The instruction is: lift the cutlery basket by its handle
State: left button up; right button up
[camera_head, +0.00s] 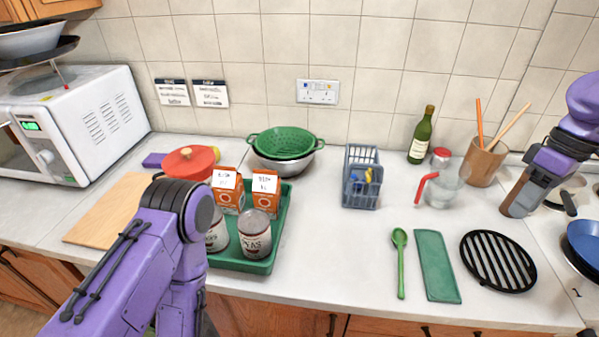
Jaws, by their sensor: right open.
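The cutlery basket (360,196) is a blue-grey openwork basket standing upright on the worktop near the back wall, right of the green colander. Small blue and yellow items show in it. Its handle is hard to tell apart from the slatted frame at this size. My right gripper (516,207) is open and points down at the right, beyond the glass jug, well apart from the basket. My left arm (180,225) fills the lower left, bent down past the front edge; its gripper is out of view.
A glass jug (447,188) with a red handle and a green bottle (421,137) stand right of the basket. A green tray (283,224) with cartons and cans is at its left. A green spoon (400,262), green cloth (437,266) and black trivet (498,260) lie in front.

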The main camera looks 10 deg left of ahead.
aim_at(364, 197)
jog(key=u, duration=3.2)
jog(key=k, duration=1.3)
jog(key=z, duration=1.4)
jog(key=i, duration=0.5)
jog(key=z, duration=0.05)
